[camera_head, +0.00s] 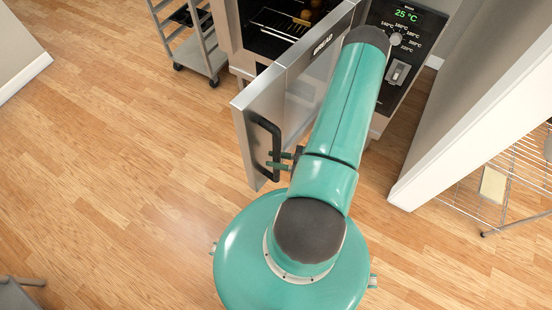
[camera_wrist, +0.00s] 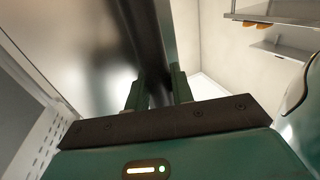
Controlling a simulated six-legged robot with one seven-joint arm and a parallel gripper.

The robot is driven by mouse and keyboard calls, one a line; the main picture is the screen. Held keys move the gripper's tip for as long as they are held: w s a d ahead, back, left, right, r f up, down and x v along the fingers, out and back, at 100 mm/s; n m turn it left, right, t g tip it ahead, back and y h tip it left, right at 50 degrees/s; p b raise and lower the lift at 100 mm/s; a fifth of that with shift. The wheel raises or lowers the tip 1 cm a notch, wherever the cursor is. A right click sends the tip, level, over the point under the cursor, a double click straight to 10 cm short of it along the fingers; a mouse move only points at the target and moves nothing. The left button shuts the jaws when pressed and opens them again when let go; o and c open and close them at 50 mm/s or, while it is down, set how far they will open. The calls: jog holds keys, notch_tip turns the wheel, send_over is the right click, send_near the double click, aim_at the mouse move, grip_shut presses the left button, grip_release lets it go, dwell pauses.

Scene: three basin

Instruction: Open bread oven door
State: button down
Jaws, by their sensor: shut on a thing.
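The bread oven door (camera_head: 292,85) is a steel panel marked BREAD, swung well open toward me in the head view. Its black bar handle (camera_head: 268,140) is upright near the door's free edge. My gripper (camera_head: 275,159) is at the lower part of this handle, with its fingers shut on it. In the wrist view, the two green fingers of my gripper (camera_wrist: 158,82) stand on either side of the dark handle bar (camera_wrist: 150,45). The oven opening (camera_head: 277,28) shows a dark inside with racks and some bread. My arm hides part of the door.
The oven's control panel (camera_head: 402,42) reads 25 °C. A wheeled rack (camera_head: 203,48) stands left of the oven. A pale wall end (camera_head: 450,140) and a wire shelf (camera_head: 505,180) stand to the right. The wooden floor at left is clear.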

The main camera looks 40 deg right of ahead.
jog(key=c, duration=1.3)
grip_release()
jog(key=shift+o, duration=0.2)
jog(key=v, duration=1.4)
